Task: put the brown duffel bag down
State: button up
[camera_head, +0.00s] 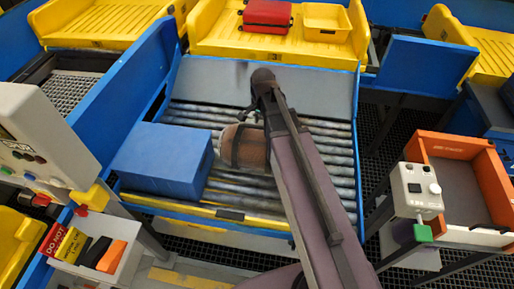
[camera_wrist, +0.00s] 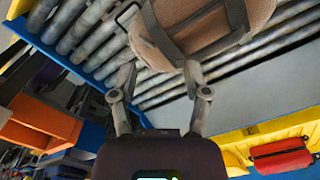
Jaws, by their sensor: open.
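The brown duffel bag (camera_head: 243,147) lies on the roller conveyor (camera_head: 330,150), right of a blue box (camera_head: 165,160). My arm hides part of the bag in the head view. In the wrist view the bag (camera_wrist: 205,22), with dark straps and a handle loop, is just beyond my fingertips. My gripper (camera_wrist: 158,72) is open, its two fingers spread, with nothing clearly held between them. The fingertips are close to the bag's near side; I cannot tell whether they touch it. In the head view my gripper (camera_head: 250,115) is beside the bag's far end, partly hidden.
Behind the rollers is a grey sloping plate (camera_head: 210,80), then a yellow tray (camera_head: 240,45) with a red case (camera_head: 267,13) and a yellow bin (camera_head: 327,22). An orange bin (camera_head: 455,145) and a control box (camera_head: 417,188) stand right. A control panel (camera_head: 40,135) stands left.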

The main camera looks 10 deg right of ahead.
aim_at(256, 127)
jog(key=w+r+m, duration=0.1)
jog(key=w+m, duration=0.9)
jog(key=m, duration=0.1)
jog(key=shift+w+p, duration=0.2)
jog(key=shift+p, duration=0.25)
jog(key=shift+a, duration=0.1)
notch_tip(256, 127, down, 9)
jog(key=b, duration=0.8)
jog(key=shift+r+b, duration=0.2)
jog(key=shift+b, duration=0.15)
jog(key=shift+s+f+b, duration=0.2)
jog(key=shift+f+b, duration=2.4)
jog(key=shift+f, duration=0.25)
